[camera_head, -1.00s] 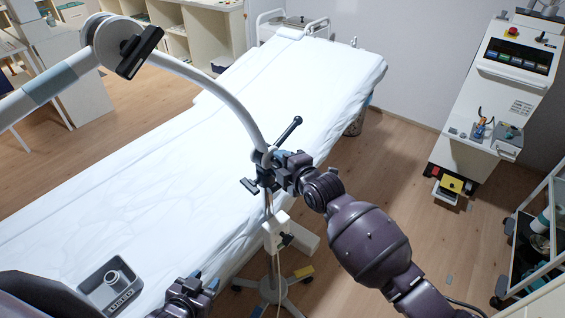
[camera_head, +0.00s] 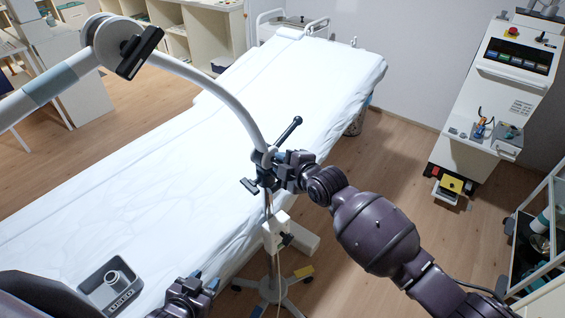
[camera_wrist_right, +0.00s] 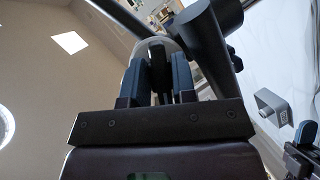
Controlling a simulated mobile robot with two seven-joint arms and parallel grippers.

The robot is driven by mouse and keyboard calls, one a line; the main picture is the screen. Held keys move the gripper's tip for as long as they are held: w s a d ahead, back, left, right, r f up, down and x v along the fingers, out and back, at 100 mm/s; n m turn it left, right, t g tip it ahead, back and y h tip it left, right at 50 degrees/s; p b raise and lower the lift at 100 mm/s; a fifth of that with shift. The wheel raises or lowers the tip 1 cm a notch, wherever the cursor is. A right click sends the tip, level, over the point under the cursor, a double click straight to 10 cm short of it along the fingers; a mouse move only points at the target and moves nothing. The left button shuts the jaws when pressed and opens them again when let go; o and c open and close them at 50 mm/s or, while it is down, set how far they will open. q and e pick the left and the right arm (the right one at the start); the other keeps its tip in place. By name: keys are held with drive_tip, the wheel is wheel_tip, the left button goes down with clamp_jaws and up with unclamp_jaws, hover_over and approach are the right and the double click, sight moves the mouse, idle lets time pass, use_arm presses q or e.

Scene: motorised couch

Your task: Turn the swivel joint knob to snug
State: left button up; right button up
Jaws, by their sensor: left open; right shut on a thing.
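The swivel joint (camera_head: 264,160) sits at the top of a stand beside the couch, where a curved white arm (camera_head: 232,98) and a dark handle bar (camera_head: 288,130) meet. My right gripper (camera_head: 281,164) is at this joint from the right, shut on the knob, which its fingers mostly hide. In the right wrist view the two blue-grey fingers (camera_wrist_right: 158,82) close around a dark part, with a thick dark cylinder (camera_wrist_right: 212,35) just beyond. My left gripper (camera_head: 203,284) is open and empty near the bottom, by the couch's near edge. It also shows at the right wrist view's lower right (camera_wrist_right: 303,145).
The white-covered couch (camera_head: 150,185) fills the middle. A grey holder (camera_head: 110,290) lies on it at lower left. The stand's wheeled base (camera_head: 270,290) is on the floor. A control cabinet (camera_head: 490,100) and a shelf trolley (camera_head: 545,245) stand at right, with clear floor between.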

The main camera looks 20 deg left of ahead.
drive_tip(key=shift+f+m+g+b, duration=0.1)
drive_tip(key=shift+m+g+b, duration=0.55)
drive_tip(key=shift+m, duration=0.25)
drive_tip(key=shift+m+g, duration=0.3)
drive_tip(key=shift+g, duration=0.05)
drive_tip(key=o, duration=0.6)
